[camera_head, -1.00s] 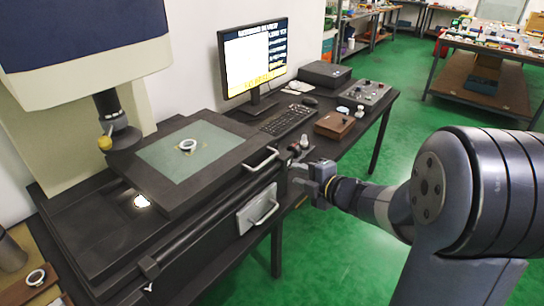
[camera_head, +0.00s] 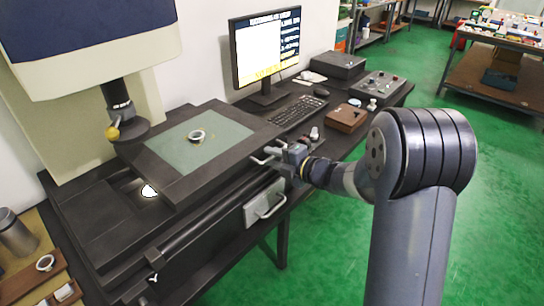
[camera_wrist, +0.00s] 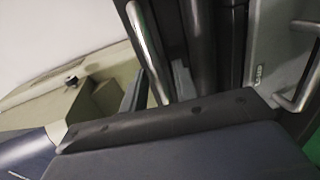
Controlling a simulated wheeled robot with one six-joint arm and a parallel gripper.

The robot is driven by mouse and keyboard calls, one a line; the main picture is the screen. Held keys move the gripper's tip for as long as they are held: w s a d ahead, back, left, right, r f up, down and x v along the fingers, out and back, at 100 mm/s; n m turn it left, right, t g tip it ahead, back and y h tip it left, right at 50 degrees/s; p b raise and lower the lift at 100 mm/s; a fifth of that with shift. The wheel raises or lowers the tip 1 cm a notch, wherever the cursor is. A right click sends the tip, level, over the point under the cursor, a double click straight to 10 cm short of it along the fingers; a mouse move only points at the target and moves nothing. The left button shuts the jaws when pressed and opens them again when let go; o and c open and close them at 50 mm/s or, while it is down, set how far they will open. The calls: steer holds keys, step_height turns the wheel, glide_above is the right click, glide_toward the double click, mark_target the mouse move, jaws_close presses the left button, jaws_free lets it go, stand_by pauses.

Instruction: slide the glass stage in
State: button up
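The glass stage is a dark frame (camera_head: 165,178) with a greenish glass plate (camera_head: 185,160). A light bearing ring (camera_head: 196,136) lies on the glass. The stage's upper metal handle (camera_head: 264,160) is on its front right edge, and its bar also shows in the wrist view (camera_wrist: 148,50). My gripper (camera_head: 276,153) is at this handle. In the wrist view a dark finger lies left of the bar and a grey piece right of it, with a gap between, so the gripper looks open around the bar. Contact is not clear.
A lens column (camera_head: 117,98) hangs over the stage's left side, beside a lit spot (camera_head: 149,191). A lower handle (camera_head: 268,205) is on the bench front. A keyboard (camera_head: 297,111), a monitor (camera_head: 265,50) and a brown box (camera_head: 346,119) stand behind my gripper.

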steer(key=shift+w+a+f, duration=0.1)
steer(key=shift+w+a, duration=0.15)
steer(key=shift+a, duration=0.1)
jaws_close()
stand_by(0.4)
